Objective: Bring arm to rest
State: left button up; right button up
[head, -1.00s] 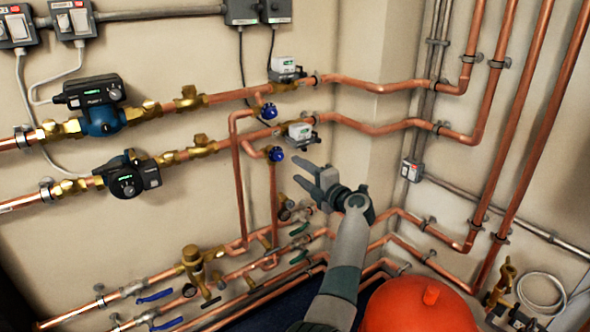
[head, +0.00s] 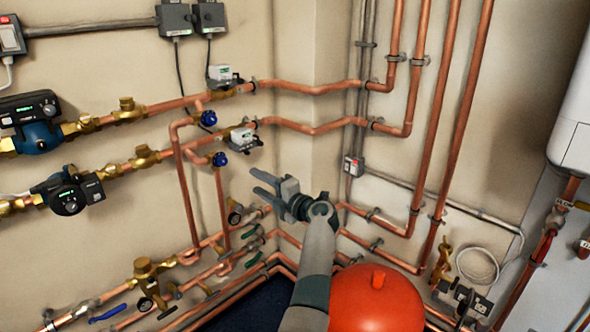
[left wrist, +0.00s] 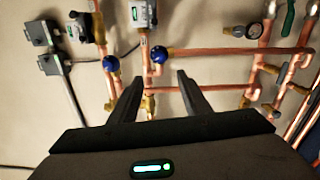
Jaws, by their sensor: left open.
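My left gripper (head: 266,186) is in the middle of the head view, open and empty, in front of the copper manifold. Its two fingers point left toward the pipes, apart from them as far as I can tell. In the left wrist view the two fingers (left wrist: 155,98) stand apart with nothing between them. Two blue valve knobs (head: 209,118) (head: 220,159) are on the copper pipes left of the gripper. The lower knob also shows in the left wrist view (left wrist: 159,54). My right gripper is not in view.
A red rounded vessel (head: 375,303) stands at the bottom, close beside my left forearm. Two pumps (head: 38,137) (head: 70,195) are on the left wall. Vertical copper pipes (head: 440,140) run up the right wall. A white unit (head: 572,120) hangs at the far right.

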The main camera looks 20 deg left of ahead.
pick_arm(q)
jog(key=s+d+f+m+t+h+p, duration=0.1)
jog(key=s+d+f+m+t+h, duration=0.35)
jog(key=f+m, duration=0.6)
jog(key=s+d+f+m+t+h, duration=0.25)
jog(key=d+f+m+h, duration=0.45)
jog(key=f, duration=0.6)
jog(key=s+d+f+m+t+h+p, duration=0.1)
jog(key=s+d+f+m+t+h, duration=0.25)
jog(key=d+f+m, duration=0.65)
jog(key=s+d+f+m+g+h, duration=0.25)
jog(key=s+f+m+g, duration=0.35)
jog(key=s+f, duration=1.35)
jog(key=s+f+m+g, duration=0.1)
jog(key=s+f+g, duration=0.2)
jog(key=s, duration=0.7)
jog(key=s+a+f+m+g, duration=0.1)
jog(key=s+f+g, duration=0.2)
jog(key=s+f, duration=0.3)
jog(key=s, duration=0.5)
jog(key=shift+p, duration=0.3)
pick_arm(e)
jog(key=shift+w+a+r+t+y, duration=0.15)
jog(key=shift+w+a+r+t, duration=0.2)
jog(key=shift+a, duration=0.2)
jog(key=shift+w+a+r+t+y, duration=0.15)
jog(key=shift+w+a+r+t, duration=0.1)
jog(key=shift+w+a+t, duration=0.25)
pick_arm(q)
jog(key=shift+a, duration=0.1)
